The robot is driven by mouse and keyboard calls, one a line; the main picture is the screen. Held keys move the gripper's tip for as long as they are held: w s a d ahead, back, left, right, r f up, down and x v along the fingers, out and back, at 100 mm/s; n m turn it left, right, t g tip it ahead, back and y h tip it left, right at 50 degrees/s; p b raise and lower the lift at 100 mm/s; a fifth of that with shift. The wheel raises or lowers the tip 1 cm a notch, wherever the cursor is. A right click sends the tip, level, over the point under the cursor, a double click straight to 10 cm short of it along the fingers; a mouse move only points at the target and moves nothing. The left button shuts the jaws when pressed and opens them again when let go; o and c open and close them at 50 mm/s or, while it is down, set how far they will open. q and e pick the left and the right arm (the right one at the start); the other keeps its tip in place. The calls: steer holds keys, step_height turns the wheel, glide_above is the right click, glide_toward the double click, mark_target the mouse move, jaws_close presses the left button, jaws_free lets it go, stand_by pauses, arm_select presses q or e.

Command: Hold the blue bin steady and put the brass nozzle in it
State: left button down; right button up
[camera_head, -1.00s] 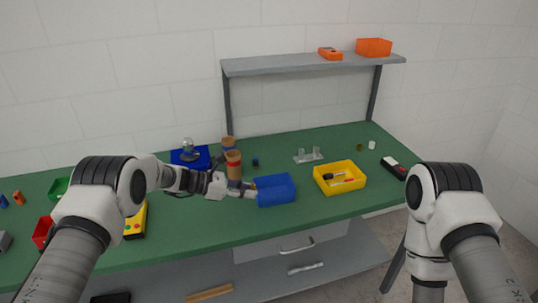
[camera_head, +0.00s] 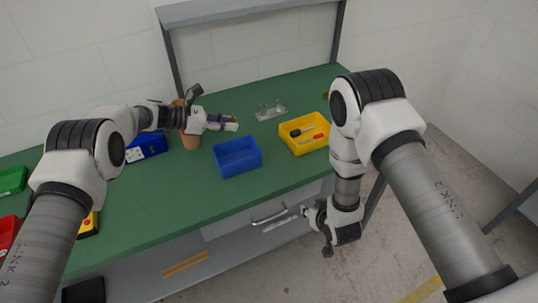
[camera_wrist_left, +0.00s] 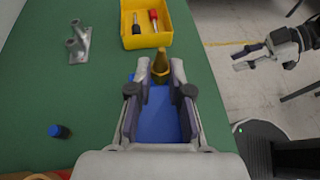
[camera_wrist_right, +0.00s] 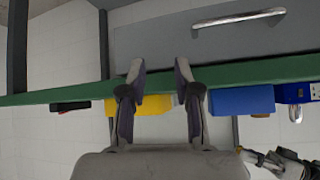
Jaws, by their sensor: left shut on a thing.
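The blue bin (camera_head: 238,168) stands open and upright on the green bench, near its front edge. My left gripper (camera_head: 231,124) is above the bench at the bin's far side, in the head view. In the left wrist view, its fingers (camera_wrist_left: 161,72) are shut on the brass nozzle (camera_wrist_left: 160,66), with the blue bin (camera_wrist_left: 158,122) below and behind them. My right gripper (camera_head: 322,232) hangs in front of the bench, below its top, apart from the bin. In the right wrist view, its fingers (camera_wrist_right: 157,75) are apart with nothing between them.
A yellow bin (camera_head: 305,146) holding screwdrivers stands right of the blue bin. A grey metal bracket (camera_head: 271,110) lies behind. A drawer handle (camera_head: 269,217) juts below the bench.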

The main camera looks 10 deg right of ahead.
steer(key=w+a+r+t, duration=0.1)
steer(key=w+a+r, duration=0.1)
steer(key=w, duration=0.1)
steer(key=w+a+r+n+t+y, duration=0.1)
steer(key=w+a+r, duration=0.1)
steer(key=w, duration=0.1)
steer(key=w+a+r, duration=0.1)
steer(key=w+r, duration=0.1)
steer(key=w, duration=0.1)
steer(key=shift+w+a+t, duration=0.2)
steer(key=shift+a+t, duration=0.2)
steer(key=n+t+y, duration=0.1)
steer(key=n+y, duration=0.1)
glide_toward(256, 144)
steer(key=s, duration=0.2)
steer(key=x, duration=1.2)
steer(key=shift+w+d+r, duration=0.2)
steer(key=shift+w+d, duration=0.1)
arm_select(q)
steer(key=shift+a, duration=0.1)
steer(key=shift+r, duration=0.1)
arm_select(e)
jaws_close()
arm_select(q)
steer(key=c, duration=1)
jaws_free()
